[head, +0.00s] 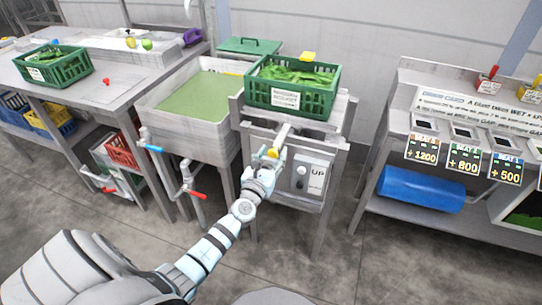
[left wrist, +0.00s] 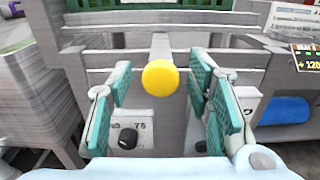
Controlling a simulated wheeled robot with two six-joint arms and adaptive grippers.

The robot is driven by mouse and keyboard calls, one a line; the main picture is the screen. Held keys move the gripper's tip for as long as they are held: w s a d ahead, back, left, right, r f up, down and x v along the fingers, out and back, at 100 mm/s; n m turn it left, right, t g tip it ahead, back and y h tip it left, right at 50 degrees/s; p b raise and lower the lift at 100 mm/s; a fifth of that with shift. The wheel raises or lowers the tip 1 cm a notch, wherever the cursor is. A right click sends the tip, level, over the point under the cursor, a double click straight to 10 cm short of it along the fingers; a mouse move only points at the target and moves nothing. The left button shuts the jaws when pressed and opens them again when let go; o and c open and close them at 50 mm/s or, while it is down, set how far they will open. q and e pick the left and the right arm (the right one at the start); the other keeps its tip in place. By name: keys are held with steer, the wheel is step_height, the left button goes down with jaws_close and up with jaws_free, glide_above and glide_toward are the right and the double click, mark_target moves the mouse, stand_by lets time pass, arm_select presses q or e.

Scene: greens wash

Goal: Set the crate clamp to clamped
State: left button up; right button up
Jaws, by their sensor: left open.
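The green crate (head: 287,99) of leafy greens sits on a grey metal stand; its lower edge shows at the top of the left wrist view (left wrist: 150,4). A pale lever (head: 282,133) with a round yellow knob (left wrist: 160,77) sticks out from the stand below the crate; I take it for the crate clamp's handle. My left gripper (head: 268,160) is at the knob. In the left wrist view its teal fingers (left wrist: 160,92) are open, one on each side of the knob, with gaps visible. A yellow piece (head: 308,57) shows at the crate's back rim. My right gripper is not in view.
A control box (head: 302,178) marked "UP" is just right of my left gripper. A sink of green water (head: 150,112) with blue- and red-handled taps is on the left. A shelf table with a blue roll (head: 420,188) stands right. Floor between is clear.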

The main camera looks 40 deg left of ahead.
arm_select(q)
steer(key=v, duration=1.2)
